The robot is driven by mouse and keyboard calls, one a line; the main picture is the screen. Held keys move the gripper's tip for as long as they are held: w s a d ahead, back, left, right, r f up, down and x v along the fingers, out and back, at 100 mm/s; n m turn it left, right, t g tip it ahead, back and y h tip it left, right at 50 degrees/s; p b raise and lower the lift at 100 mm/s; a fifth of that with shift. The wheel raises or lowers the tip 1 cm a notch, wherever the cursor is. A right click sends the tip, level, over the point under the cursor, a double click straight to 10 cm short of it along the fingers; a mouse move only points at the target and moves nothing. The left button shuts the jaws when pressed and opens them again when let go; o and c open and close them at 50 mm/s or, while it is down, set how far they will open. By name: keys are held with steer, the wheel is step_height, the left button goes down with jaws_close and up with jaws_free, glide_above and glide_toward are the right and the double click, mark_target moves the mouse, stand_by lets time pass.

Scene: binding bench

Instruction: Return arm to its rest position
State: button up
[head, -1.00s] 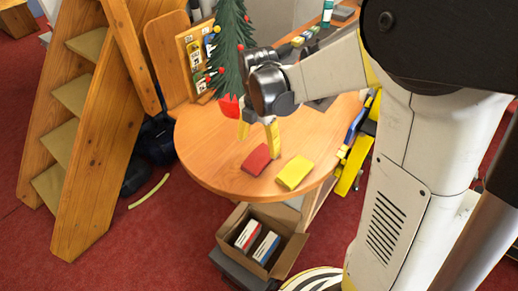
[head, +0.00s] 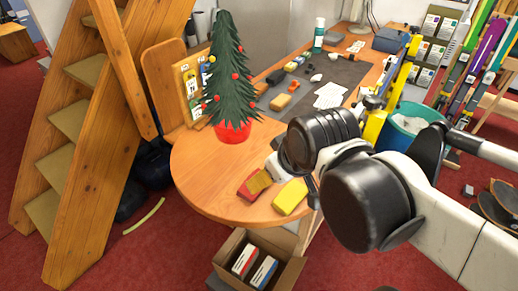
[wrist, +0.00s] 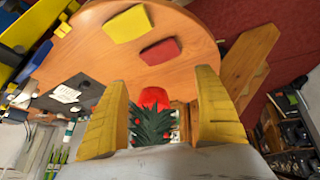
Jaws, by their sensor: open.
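My gripper (wrist: 162,82) is open and empty, with its two yellow fingers spread wide in the wrist view. In the head view it (head: 262,180) hangs over the front of the round wooden table (head: 203,178), and a finger partly covers the red block (head: 248,190). My dark arm joints and white link reach in from the right. The red block lies beside the yellow block (head: 290,197); both also show in the wrist view, the red one (wrist: 160,52) and the yellow one (wrist: 128,24), apart from the fingers.
A small Christmas tree (head: 226,75) in a red pot (head: 233,132) stands on the table behind my gripper. A wooden ladder (head: 85,150) stands at left. An open cardboard box (head: 285,272) sits below the table edge. A teal bin (head: 405,125) stands behind my arm.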

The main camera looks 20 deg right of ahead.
steer(key=m, duration=0.1)
steer(key=s+m, duration=0.1)
steer(key=m, duration=0.1)
steer(key=shift+s+f+t, duration=0.1)
steer(key=shift+t, duration=0.3)
steer(key=shift+f, duration=0.1)
step_height(320, 180, down, 5)
steer(key=b, duration=0.5)
steer(key=shift+f, duration=0.15)
